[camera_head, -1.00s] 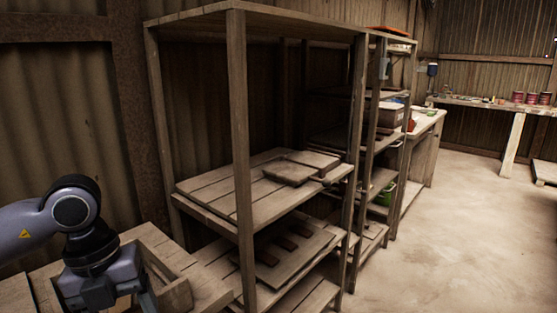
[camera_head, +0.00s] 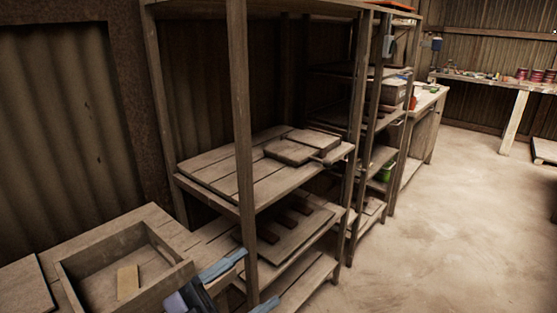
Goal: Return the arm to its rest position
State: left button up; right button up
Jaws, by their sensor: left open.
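My left gripper (camera_head: 250,283) is at the bottom edge of the head view, partly cut off. Its two blue fingers are spread apart with nothing between them. It is just right of a wooden box-like frame (camera_head: 82,264) on the bench and appears in front of the shelf's front post. The rest of my left arm is out of view. My right gripper is not in view.
A small wooden piece (camera_head: 128,281) lies in the box-like frame. A wooden shelf (camera_head: 240,150) stands close by, with flat tiles (camera_head: 290,152) on its middle board. Lower boards hold dark strips. Open floor (camera_head: 455,230) lies to the right.

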pick_arm(q)
jog(key=a+f+n+t+y+p, duration=0.1)
jog(key=a+f+n+t+y, duration=0.65)
jog(key=f+n+y, duration=0.6)
jog(key=s+a+f+n+g+y, duration=0.2)
jog(key=s+a+f+g, duration=0.1)
jog(key=f, duration=0.4)
jog(key=s+a+f+n+g+y+p, duration=0.1)
jog(key=s+a+f+g, duration=0.3)
jog(key=s+f, duration=0.4)
jog(key=shift+a+n+y, duration=0.55)
jog(key=shift+y, duration=0.3)
